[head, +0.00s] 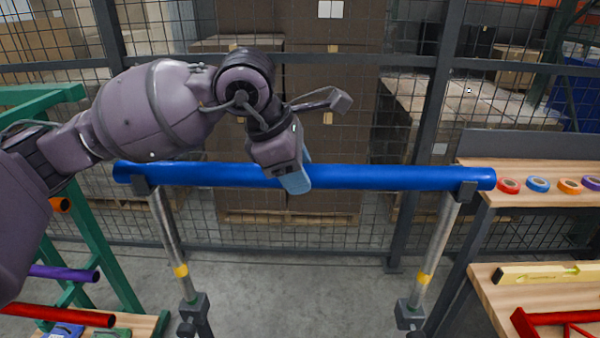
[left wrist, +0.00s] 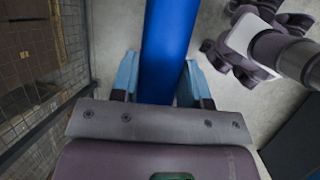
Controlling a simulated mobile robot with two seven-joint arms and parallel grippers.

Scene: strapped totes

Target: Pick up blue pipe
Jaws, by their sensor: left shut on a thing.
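The blue pipe (head: 385,177) lies level across two stands in the head view, its ends at the left and right stand tops. My left gripper (head: 295,180) is at the middle of the pipe, reaching down from above, with its light blue fingers around it. In the left wrist view the pipe (left wrist: 167,45) runs between the two light blue fingers of my left gripper (left wrist: 160,80), which is shut on it. The pipe still appears to rest on both stands; a small gap cannot be ruled out. My right gripper is not in view.
The left stand (head: 172,235) and right stand (head: 436,250) have yellow bands. A green rack (head: 110,250) with purple (head: 65,272) and red (head: 60,315) pipes is at left. A wooden shelf (head: 480,172) with tape rolls is at right. A wire fence stands behind.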

